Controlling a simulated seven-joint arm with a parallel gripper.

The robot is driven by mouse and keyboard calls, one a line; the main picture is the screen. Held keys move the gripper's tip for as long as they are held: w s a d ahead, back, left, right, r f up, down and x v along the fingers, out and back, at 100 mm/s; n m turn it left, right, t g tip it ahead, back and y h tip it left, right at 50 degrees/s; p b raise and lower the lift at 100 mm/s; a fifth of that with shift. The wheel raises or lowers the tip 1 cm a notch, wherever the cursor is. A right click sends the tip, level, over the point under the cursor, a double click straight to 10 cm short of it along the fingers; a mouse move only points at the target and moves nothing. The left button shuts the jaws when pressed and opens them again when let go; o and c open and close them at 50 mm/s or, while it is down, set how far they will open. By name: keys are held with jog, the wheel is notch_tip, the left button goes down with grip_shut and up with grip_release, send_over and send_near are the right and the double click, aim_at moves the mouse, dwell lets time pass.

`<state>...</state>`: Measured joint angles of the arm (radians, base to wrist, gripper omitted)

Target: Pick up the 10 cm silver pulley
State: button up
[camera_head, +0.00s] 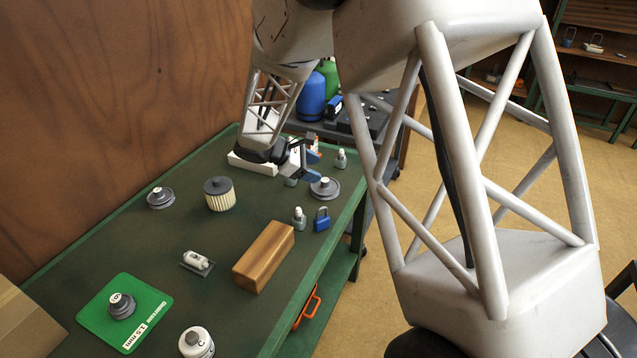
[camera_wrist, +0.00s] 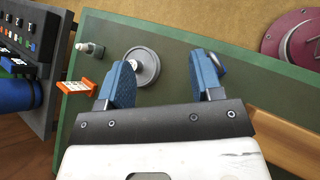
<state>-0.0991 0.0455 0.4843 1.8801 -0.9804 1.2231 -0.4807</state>
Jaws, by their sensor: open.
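A grey, silver-looking pulley (camera_head: 324,188) with a pale hub lies flat near the right edge of the green table. A similar grey pulley (camera_head: 160,197) lies at the left by the wooden wall; I cannot tell from size which is 10 cm. My gripper (camera_head: 312,168) is open and empty above the table, just behind and left of the right pulley in the head view. In the wrist view a grey pulley (camera_wrist: 143,68) shows beyond the open blue fingers of my gripper (camera_wrist: 164,72), nearer the left finger, which partly covers its left edge.
A small grey bottle (camera_head: 299,217), a blue padlock (camera_head: 322,221) and a wooden block (camera_head: 264,257) stand in front of the right pulley. A ribbed filter (camera_head: 219,194) stands left. A green mat (camera_head: 125,315) holds another dark round part. An orange tag (camera_wrist: 75,88) shows beside the left finger.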

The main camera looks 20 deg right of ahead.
aim_at(323, 180)
jog(key=w+f+n+h, duration=0.1)
jog(key=w+f, duration=0.2)
jog(key=w+f+n+t+h, duration=0.1)
jog(key=w+f+n, duration=0.1)
jog(key=w+f, duration=0.1)
jog(key=w+a+f+n+h, duration=0.1)
jog(key=w+f+n, duration=0.1)
jog(key=w+f, duration=0.1)
jog(key=shift+w+f+t, duration=0.3)
jog(key=shift+f, duration=0.45)
jog(key=shift+d, duration=0.15)
jog(key=shift+x, duration=1.25)
jog(key=shift+d+f, duration=0.1)
jog(key=shift+x, duration=2.45)
jog(key=shift+c, duration=0.2)
jog(key=c, duration=1)
